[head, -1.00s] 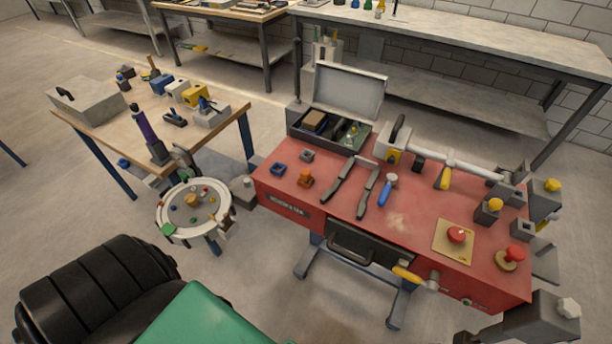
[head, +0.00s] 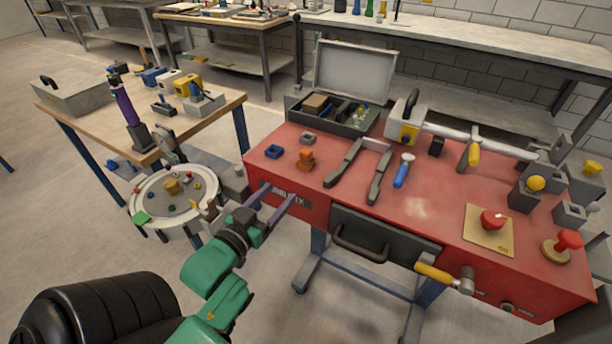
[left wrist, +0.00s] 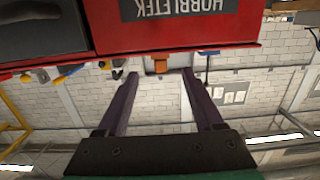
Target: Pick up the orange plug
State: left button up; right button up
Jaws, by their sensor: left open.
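The orange plug (head: 305,158) stands on the red bench top (head: 330,200) near its left front edge. It looks like a stepped orange block. My left gripper (head: 279,203) is in front of the bench's front face, lower than the top and below the plug. Its two purple-grey fingers are apart with nothing between them. In the left wrist view the picture is upside down; the left gripper's fingers (left wrist: 160,75) are spread, and part of the orange plug (left wrist: 160,64) shows beyond them at the bench edge. My right gripper is in neither view.
A blue square socket (head: 274,152) and a grey one (head: 308,138) lie near the plug. An open box (head: 335,115) stands behind. A round white table (head: 150,182) is at the left. A drawer handle (head: 358,245) juts from the front.

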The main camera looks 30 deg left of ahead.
aim_at(304, 156)
pick_arm(q)
jog(key=shift+t, duration=0.4)
jog(key=w+r, duration=0.1)
jog(key=w, duration=0.3)
jog(key=w+r+p, duration=0.1)
jog(key=w, duration=0.4)
jog(key=w+r+p, duration=0.1)
jog(key=w, duration=0.4)
jog(key=shift+a, duration=0.35)
jog(key=shift+w, duration=0.25)
jog(key=shift+s, duration=0.15)
grip_shut()
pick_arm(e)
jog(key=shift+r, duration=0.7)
